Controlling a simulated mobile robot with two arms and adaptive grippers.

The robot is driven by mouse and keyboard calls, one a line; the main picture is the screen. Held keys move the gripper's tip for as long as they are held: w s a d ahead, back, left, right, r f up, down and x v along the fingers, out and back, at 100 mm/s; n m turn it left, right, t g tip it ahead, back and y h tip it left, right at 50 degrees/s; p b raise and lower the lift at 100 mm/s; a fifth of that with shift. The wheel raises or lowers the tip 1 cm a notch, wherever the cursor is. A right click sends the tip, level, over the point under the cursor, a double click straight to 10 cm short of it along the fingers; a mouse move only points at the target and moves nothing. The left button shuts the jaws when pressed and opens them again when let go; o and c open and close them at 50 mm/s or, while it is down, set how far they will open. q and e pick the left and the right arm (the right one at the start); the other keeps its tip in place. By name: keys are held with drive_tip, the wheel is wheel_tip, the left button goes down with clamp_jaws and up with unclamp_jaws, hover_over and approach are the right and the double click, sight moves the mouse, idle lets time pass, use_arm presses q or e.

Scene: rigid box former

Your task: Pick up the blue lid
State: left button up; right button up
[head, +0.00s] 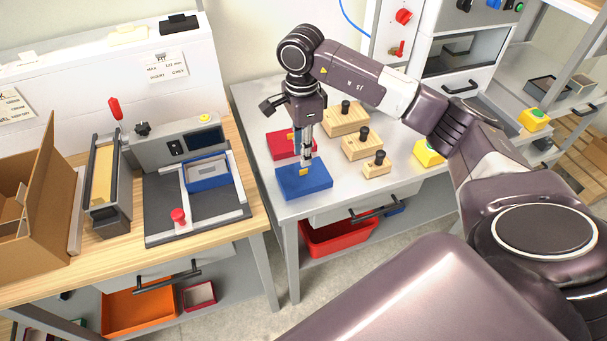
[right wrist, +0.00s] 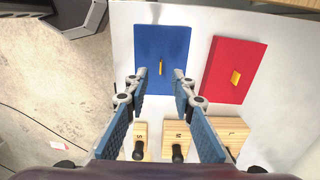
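The blue lid (head: 318,186) lies flat near the front left edge of the grey metal table, and shows in the right wrist view (right wrist: 150,42). Its small upright yellow tab (right wrist: 162,67) is at the middle. My right gripper (head: 306,162) points down over the blue lid. In the right wrist view my right gripper (right wrist: 161,76) is open, one fingertip on each side of the tab, with gaps between. I cannot tell how high the tips are above the lid. My left gripper is not in view.
A red lid (head: 281,146) with its own yellow tab (right wrist: 236,78) lies close beside the blue one. Several wooden blocks with black knobs (head: 362,146) stand to the right. A blue box (head: 207,183) sits in the fixture on the left wooden bench.

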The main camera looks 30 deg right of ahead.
sight(304, 170)
drive_tip(key=f+p, duration=0.1)
drive_tip(key=f, duration=0.1)
drive_tip(key=f+p, duration=0.1)
drive_tip(key=f, duration=0.1)
drive_tip(key=shift+d+f, duration=0.2)
drive_tip(key=shift+f, duration=0.75)
clamp_jaws()
